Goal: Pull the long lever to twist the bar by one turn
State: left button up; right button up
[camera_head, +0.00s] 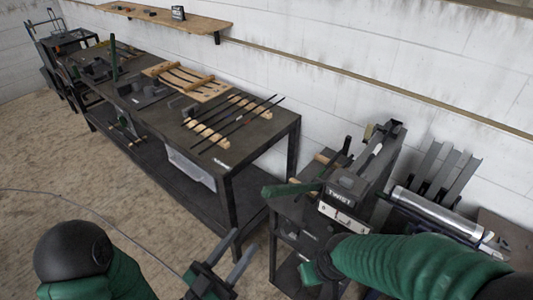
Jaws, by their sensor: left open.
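The twisting machine (341,194), labelled TWIST, stands on a small dark stand at the right. A long lever with a green handle (287,189) sticks out from it to the left. Dark bars lie around the machine's top, and I cannot tell which one is clamped in it. My left gripper (243,242) is open and empty in front of the stand, below the lever handle and apart from it. My right arm comes in from the right in front of the stand. Its green sleeve hides part of the stand, and its gripper fingers do not show clearly.
A long dark workbench (262,138) with rods and wooden racks runs along the wall, a clear bin (190,169) under it. A wall shelf (166,17) hangs above. The floor at left is mostly clear.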

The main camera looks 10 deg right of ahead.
pick_arm(q)
jog(key=b, duration=0.6)
send_near(281, 185)
jog(key=r, duration=0.1)
jog(key=x, duration=0.3)
jog(key=p+x, duration=0.1)
jog(key=x, duration=0.2)
jog(key=f+p+x, duration=0.1)
jog(key=x, duration=0.2)
jog(key=shift+w+d+r, duration=0.1)
jog(key=shift+d, duration=0.25)
jog(key=shift+a, duration=0.15)
jog(key=shift+c, duration=0.4)
grip_shut()
